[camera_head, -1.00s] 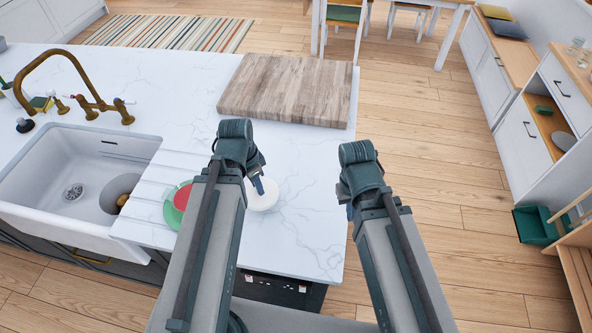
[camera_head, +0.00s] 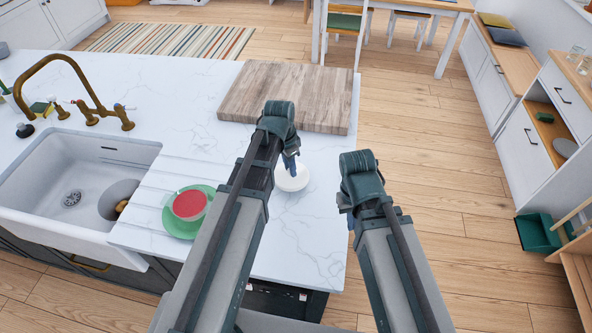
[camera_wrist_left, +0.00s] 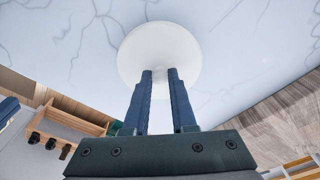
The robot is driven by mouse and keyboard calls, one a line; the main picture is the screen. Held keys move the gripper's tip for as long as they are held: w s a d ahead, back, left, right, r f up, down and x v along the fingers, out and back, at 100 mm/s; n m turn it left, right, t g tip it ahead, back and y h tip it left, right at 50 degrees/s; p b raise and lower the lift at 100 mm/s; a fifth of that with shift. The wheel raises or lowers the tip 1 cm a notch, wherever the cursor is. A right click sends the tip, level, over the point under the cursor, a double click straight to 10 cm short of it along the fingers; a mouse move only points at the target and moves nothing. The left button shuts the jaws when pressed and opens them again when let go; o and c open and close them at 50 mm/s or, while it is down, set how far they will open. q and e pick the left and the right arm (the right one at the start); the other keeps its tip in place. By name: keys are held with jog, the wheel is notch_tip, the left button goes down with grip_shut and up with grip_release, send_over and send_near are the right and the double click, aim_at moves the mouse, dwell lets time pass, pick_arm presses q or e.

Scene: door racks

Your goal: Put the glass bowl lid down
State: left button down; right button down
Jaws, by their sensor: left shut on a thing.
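The lid is a round white disc (camera_head: 293,179) over the marble counter, to the right of a red round dish (camera_head: 189,204) on a green plate (camera_head: 173,222). My left gripper (camera_head: 290,167) is shut on the lid. I cannot tell whether the lid touches the counter. My right gripper (camera_head: 349,213) is beyond the counter's right edge, its fingers mostly hidden behind the arm.
A wooden board (camera_head: 288,95) lies at the back right of the counter (camera_head: 190,145). A white sink (camera_head: 70,170) with a brass faucet (camera_head: 85,95) is on the left; a grey round item (camera_head: 117,197) is in it. Bare counter lies between plate, board and right edge.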

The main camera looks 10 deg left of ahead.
pick_arm(q)
jog(key=shift+w, duration=0.1)
